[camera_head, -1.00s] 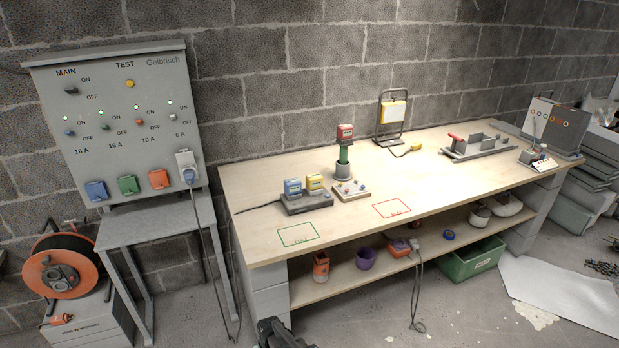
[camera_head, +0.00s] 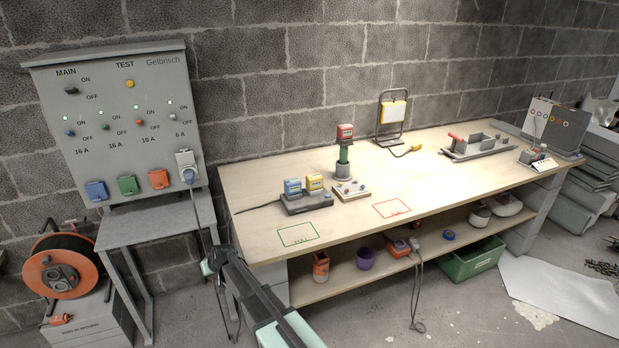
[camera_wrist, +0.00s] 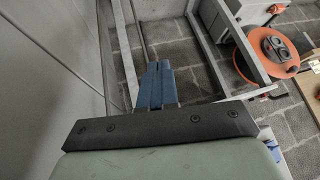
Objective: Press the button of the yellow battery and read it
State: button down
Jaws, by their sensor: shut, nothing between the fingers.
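The yellow battery (camera_head: 314,184) stands upright in the dark charger (camera_head: 306,204) near the front left of the workbench. A blue battery (camera_head: 293,188) stands beside it on the left in the same charger. The button on the yellow battery is too small to make out. My gripper (camera_head: 207,268) is in front of the bench's left end, low and apart from the charger. In the wrist view my gripper (camera_wrist: 158,70) shows its blue fingers together with nothing between them, over the floor and metal table frame.
A red-topped tool (camera_head: 344,150) stands in a holder behind the charger. Green (camera_head: 298,234) and red (camera_head: 392,208) outlined areas are bare. The grey switch panel (camera_head: 120,120) stands left; its cable hangs near my gripper. An orange reel (camera_head: 60,268) sits far left.

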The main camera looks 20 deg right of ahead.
jog(key=w+d+r+t, duration=0.1)
jog(key=w+d+r, duration=0.1)
jog(key=w+r, duration=0.55)
notch_tip(320, 180, up, 29)
jog(key=m+t+h, duration=0.2)
jog(key=m, duration=0.8)
send_over(309, 177)
jog(key=shift+s+d+r, duration=0.15)
jog(key=shift+s+d, duration=0.1)
jog(key=shift+d, duration=0.15)
jog(key=shift+f, duration=4.4)
jog(key=shift+f, duration=0.1)
jog(key=shift+f, duration=0.35)
